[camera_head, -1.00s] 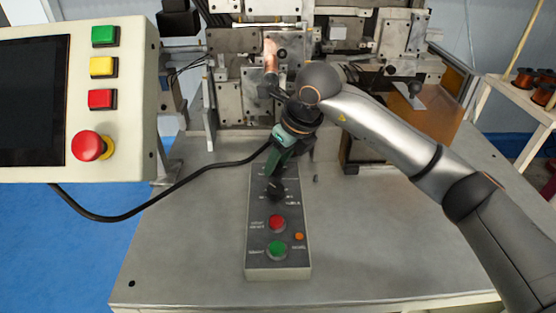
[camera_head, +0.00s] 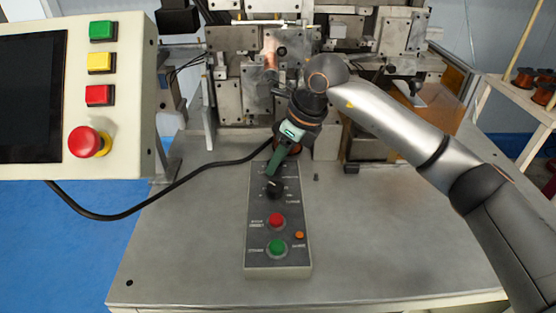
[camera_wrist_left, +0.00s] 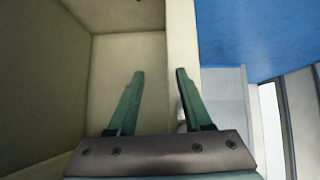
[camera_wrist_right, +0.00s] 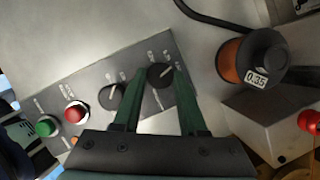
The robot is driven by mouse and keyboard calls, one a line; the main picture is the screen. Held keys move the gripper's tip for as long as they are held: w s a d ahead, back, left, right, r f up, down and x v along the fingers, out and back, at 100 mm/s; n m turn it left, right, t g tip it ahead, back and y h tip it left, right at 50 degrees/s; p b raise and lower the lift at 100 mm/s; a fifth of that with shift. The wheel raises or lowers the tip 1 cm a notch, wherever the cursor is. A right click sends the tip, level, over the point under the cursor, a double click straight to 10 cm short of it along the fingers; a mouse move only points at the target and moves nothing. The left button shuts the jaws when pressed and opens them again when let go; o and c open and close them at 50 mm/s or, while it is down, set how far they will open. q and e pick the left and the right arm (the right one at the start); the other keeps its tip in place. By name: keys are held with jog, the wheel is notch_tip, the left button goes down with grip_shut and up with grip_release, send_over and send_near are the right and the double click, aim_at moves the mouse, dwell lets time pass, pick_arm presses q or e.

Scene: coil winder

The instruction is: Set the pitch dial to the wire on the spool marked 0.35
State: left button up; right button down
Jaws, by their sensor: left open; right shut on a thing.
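My right gripper (camera_head: 270,172) is at the upper end of the control panel (camera_head: 258,232), shut on a black dial (camera_wrist_right: 160,75) between its green fingers in the right wrist view. The head view hides that dial behind the gripper. A second black dial (camera_wrist_right: 111,96) sits beside it, also in the head view (camera_head: 274,189). The dial lettering is too small to read. A copper-coloured spool marked 0.35 (camera_wrist_right: 243,62) stands just beyond the panel. My left gripper (camera_wrist_left: 158,95) is open and empty before a beige surface; the head view does not show it.
A red button (camera_head: 277,221), a green button (camera_head: 277,248) and an orange lamp (camera_head: 299,235) are on the panel. A black cable (camera_head: 190,184) crosses the table. The winder (camera_head: 285,90) stands behind. Several spools (camera_head: 544,96) sit on a shelf at right. The table's right side is clear.

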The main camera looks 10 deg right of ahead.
jog(key=n, duration=0.2)
jog(key=n+g, duration=0.1)
jog(key=n+y, duration=0.1)
jog(key=n, duration=0.1)
jog(key=shift+w+d+n+g, duration=0.15)
jog(key=shift+w+n+g, duration=0.15)
jog(key=shift+g, duration=0.1)
dwell(0.3)
jog(key=shift+c, duration=2.3)
grip_release()
jog(key=v, duration=1.2)
jog(key=shift+r, duration=0.3)
